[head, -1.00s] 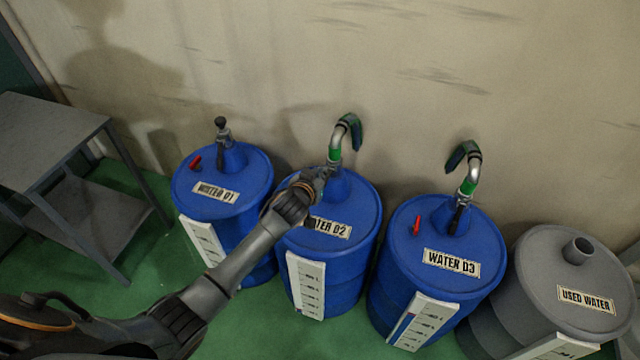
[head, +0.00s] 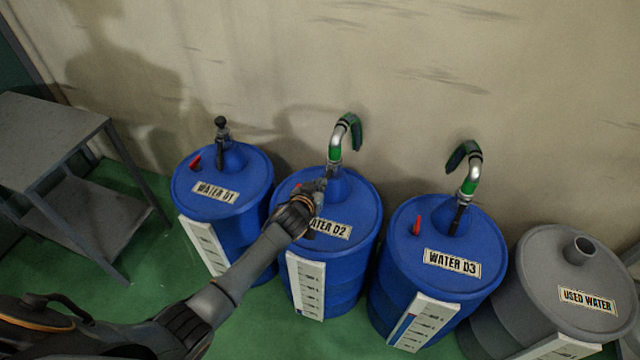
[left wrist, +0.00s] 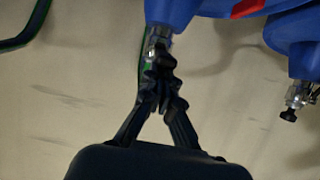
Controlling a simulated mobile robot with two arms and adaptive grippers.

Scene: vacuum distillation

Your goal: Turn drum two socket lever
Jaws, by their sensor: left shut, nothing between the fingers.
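Drum two, the blue barrel labelled WATER 02 (head: 352,262), stands second from the left. A curved metal and green pipe (head: 336,152) rises from its blue socket (head: 345,184). My left gripper (head: 321,187) is at the front left of this socket, closed and empty. Its lever is hard to make out behind the fingers. In the left wrist view my shut fingers (left wrist: 160,76) overlap the lower end of the pipe fitting (left wrist: 158,38) at the socket (left wrist: 170,12); I cannot tell whether they touch. My right gripper is not in view.
Drum WATER 01 (head: 250,175) stands left and WATER 03 (head: 405,260) right, with its own pipe (head: 472,172). A grey USED WATER drum (head: 540,265) is far right. A grey table (head: 50,125) is at left. The wall is close behind the drums.

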